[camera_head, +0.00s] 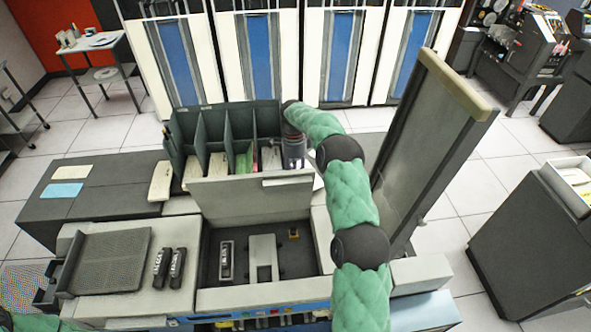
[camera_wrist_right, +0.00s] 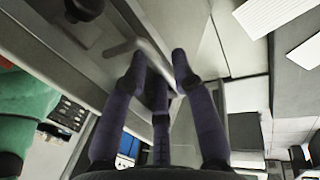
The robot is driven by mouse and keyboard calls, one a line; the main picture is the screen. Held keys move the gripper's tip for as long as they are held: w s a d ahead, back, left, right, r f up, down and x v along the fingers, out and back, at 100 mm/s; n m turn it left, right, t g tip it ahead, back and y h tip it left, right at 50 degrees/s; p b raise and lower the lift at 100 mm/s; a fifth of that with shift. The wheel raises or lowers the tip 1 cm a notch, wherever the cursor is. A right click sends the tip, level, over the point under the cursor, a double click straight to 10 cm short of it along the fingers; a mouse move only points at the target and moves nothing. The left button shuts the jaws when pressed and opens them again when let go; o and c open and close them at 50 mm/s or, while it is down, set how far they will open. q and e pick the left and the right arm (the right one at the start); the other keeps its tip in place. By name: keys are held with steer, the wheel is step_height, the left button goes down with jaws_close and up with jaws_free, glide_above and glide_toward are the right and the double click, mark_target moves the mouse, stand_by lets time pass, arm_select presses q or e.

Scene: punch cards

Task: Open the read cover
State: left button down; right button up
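A grey cover panel (camera_head: 245,197) stands raised at the back of the open well in the card machine, with a pale handle (camera_head: 288,180) near its top right. I cannot tell for sure whether it is the read cover. My right gripper (camera_head: 293,158) is at the panel's upper right, beside the handle. In the right wrist view, my right gripper (camera_wrist_right: 159,66) has its fingertips apart, with a pale handle bar (camera_wrist_right: 150,55) by and partly between them. Contact is unclear. My left gripper is out of view; only some green sleeve shows at lower left.
A tall panel (camera_head: 428,150) stands upright at the right of the machine. A dark divided card hopper (camera_head: 183,133) is behind the raised cover. The well (camera_head: 215,272) is open. A mesh tray (camera_head: 110,262) lies at left. Bare floor (camera_head: 450,245) shows at right.

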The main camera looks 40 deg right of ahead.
steer(key=shift+w+d, duration=0.2)
steer(key=shift+w, duration=0.1)
steer(key=shift+s+r, duration=0.1)
steer(key=shift+r, duration=0.4)
steer(key=v, duration=1.1)
steer(key=shift+r, duration=0.1)
